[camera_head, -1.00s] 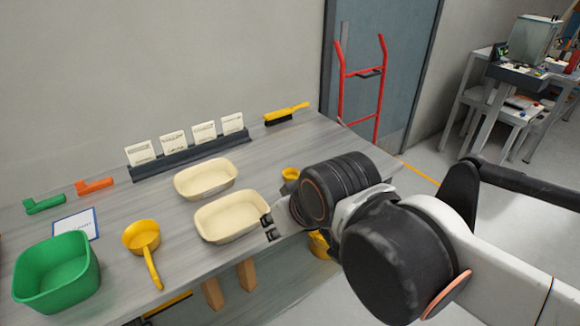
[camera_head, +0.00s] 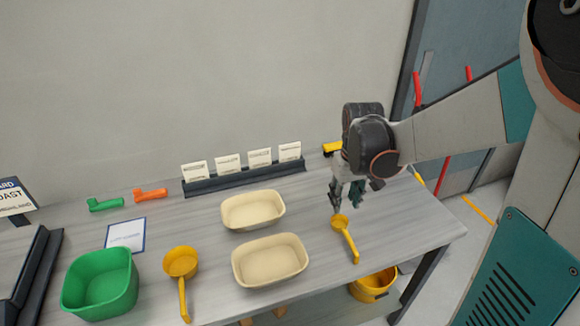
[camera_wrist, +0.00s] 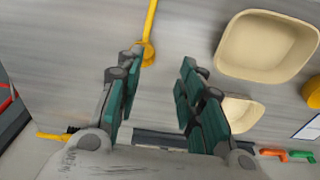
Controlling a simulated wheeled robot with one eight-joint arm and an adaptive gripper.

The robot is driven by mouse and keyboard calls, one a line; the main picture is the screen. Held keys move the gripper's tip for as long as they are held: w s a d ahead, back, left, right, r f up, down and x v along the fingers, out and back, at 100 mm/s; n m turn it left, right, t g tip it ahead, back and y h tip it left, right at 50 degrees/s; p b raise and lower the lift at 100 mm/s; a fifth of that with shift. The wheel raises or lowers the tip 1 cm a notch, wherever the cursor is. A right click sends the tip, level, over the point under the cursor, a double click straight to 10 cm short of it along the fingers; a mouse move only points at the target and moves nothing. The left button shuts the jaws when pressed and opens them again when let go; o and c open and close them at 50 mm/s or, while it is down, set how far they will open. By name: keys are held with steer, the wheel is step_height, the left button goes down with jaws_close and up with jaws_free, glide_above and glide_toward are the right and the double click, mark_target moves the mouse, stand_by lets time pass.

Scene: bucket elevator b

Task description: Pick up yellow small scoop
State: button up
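The yellow small scoop (camera_head: 343,227) lies on the right part of the grey table, cup toward the wall and handle toward the front edge. In the wrist view its handle (camera_wrist: 151,18) runs up to the top edge, and its cup is partly hidden behind a fingertip. My gripper (camera_head: 346,203) points down just behind the scoop's cup. In the wrist view my gripper (camera_wrist: 160,68) is open and empty, with the scoop's cup by the left finger rather than centred in the gap. Whether the finger touches the scoop, I cannot tell.
Two cream trays (camera_head: 252,210) (camera_head: 270,262) stand left of the scoop. A larger yellow scoop (camera_head: 181,264) and a green tub (camera_head: 100,285) are farther left. A card rack (camera_head: 245,178) and a brush (camera_head: 332,148) stand behind. A yellow bucket (camera_head: 373,287) is below the table.

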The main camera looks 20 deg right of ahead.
steer(key=d+f+g, duration=0.1)
steer(key=d+f, duration=0.1)
steer(key=d, duration=0.2)
steer(key=b, duration=0.2)
glide_above(347, 233)
steer(key=f, duration=0.9)
steer(key=shift+w+d+f, duration=0.15)
steer(key=shift+d+f, duration=0.05)
steer(key=shift+d, duration=0.2)
steer(key=shift+a+f+b, duration=0.2)
steer(key=shift+f+b, duration=0.45)
steer(key=shift+f, duration=0.7)
steer(key=shift+a+f+b, duration=0.2)
steer(key=shift+f+b, duration=0.4)
steer(key=shift+f, duration=0.75)
steer(key=shift+s+r, duration=0.1)
steer(key=shift+s, duration=0.1)
jaws_close()
